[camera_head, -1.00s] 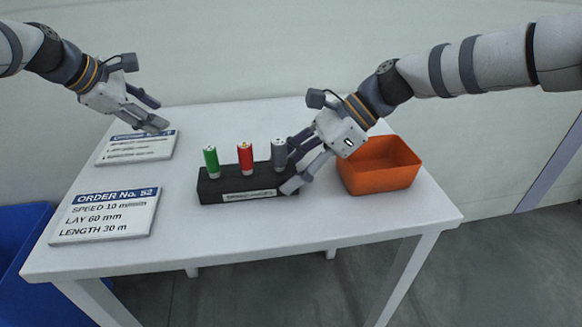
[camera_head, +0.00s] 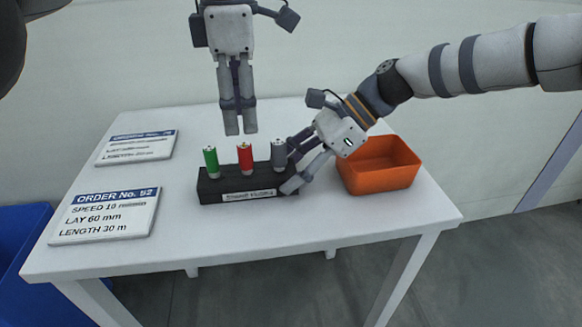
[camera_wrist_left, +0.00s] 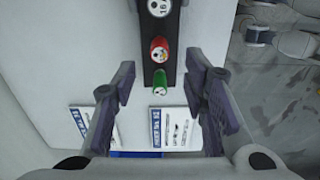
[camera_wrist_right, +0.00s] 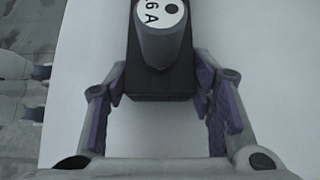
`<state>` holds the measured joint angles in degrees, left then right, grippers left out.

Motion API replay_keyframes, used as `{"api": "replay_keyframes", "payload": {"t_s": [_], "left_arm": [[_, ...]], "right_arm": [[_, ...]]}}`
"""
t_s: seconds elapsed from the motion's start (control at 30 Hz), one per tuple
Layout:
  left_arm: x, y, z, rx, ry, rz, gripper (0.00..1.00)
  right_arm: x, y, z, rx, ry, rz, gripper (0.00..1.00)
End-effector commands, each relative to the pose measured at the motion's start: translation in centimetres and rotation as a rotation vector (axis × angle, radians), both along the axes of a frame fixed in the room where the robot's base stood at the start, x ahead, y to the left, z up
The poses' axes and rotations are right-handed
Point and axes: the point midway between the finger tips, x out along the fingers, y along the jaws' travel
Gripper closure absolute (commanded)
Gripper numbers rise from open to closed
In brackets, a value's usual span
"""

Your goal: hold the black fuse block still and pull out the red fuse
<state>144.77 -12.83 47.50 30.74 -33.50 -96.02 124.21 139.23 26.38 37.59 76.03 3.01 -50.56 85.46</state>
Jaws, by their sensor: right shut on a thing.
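The black fuse block (camera_head: 222,186) lies on the white table, with three upright fuses in it. The red fuse (camera_head: 245,159) is in the middle, between a green fuse (camera_head: 211,162) and a grey fuse (camera_head: 278,155). My right gripper (camera_head: 291,166) is shut on the block's right end, beside the grey fuse; the right wrist view shows the block (camera_wrist_right: 158,86) between its fingers. My left gripper (camera_head: 240,131) is open and empty, pointing down just above and behind the red fuse in the head view. In the left wrist view the red fuse (camera_wrist_left: 159,48) shows between its spread fingers.
An orange bin (camera_head: 380,178) stands on the right of the table. Two order plates lie on the left, one near (camera_head: 105,217) and one far (camera_head: 138,148). A blue container (camera_head: 22,245) stands beyond the table's left edge.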

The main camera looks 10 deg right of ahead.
Motion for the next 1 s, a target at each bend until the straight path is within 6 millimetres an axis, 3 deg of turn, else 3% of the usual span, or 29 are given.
{"api": "replay_keyframes", "payload": {"t_s": [0.23, 0.7, 1.0], "left_arm": [[0.0, 0.1, -1.3, 0.0, 0.004, -0.002, 0.6], [0.0, 0.0, -7.8, 0.0, 0.001, -0.002, 0.6], [0.0, 0.0, -9.1, -0.002, 0.0, -0.002, 0.6]], "right_arm": [[0.0, 0.0, -0.1, -0.001, 0.001, 0.001, 0.86], [0.0, 0.0, -0.1, -0.001, 0.001, 0.001, 0.86], [0.0, 0.0, -0.1, -0.001, 0.002, 0.001, 0.86]]}}
